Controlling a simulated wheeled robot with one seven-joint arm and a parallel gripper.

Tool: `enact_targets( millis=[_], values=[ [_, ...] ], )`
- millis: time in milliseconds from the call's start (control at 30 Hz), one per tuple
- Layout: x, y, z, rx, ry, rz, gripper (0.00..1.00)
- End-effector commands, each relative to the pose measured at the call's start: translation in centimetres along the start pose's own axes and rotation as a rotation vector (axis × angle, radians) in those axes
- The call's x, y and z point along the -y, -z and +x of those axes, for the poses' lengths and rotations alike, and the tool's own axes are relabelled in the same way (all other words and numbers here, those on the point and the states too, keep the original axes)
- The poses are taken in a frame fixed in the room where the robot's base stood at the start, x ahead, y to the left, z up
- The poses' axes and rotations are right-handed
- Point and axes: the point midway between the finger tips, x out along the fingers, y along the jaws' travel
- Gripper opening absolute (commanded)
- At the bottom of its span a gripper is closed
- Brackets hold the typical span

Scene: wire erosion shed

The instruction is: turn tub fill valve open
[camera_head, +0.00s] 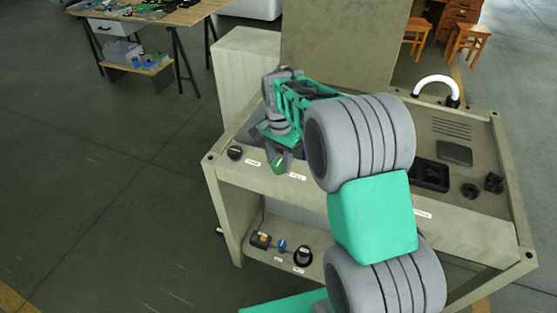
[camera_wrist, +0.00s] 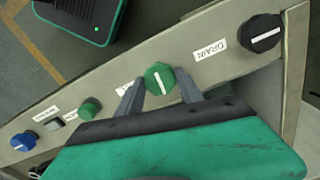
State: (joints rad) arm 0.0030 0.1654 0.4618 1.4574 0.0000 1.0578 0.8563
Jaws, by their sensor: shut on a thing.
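A green round knob (camera_wrist: 160,78) with a white pointer line sits on the front panel of the bench; in the wrist view the line runs nearly upright, slightly slanted. My gripper (camera_wrist: 161,86) is shut on this knob, one finger on each side. The label beside it is mostly covered by a finger, so I cannot read its name. In the head view the green knob (camera_head: 279,163) shows below my gripper (camera_head: 281,154) at the bench's front edge.
A black knob (camera_wrist: 260,33) labelled DRAIN is beside the green one. A smaller green knob (camera_wrist: 89,108) and a blue knob (camera_wrist: 23,141) lie further left. A white curved spout (camera_head: 436,84) stands on the bench top. Open floor (camera_head: 110,200) lies left.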

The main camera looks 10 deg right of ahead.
Motion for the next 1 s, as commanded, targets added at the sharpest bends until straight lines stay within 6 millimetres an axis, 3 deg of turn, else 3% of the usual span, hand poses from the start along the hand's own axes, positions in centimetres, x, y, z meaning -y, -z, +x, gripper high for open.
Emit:
enact_targets(
  millis=[733, 767, 1000],
  values=[
    [0.17, 0.1, -0.23, -0.004, 0.005, -0.092, 0.03],
    [0.17, 0.1, -0.23, -0.004, 0.005, -0.092, 0.45],
    [0.08, 0.06, -0.12, -0.002, 0.003, -0.091, 0.65]
  ],
)
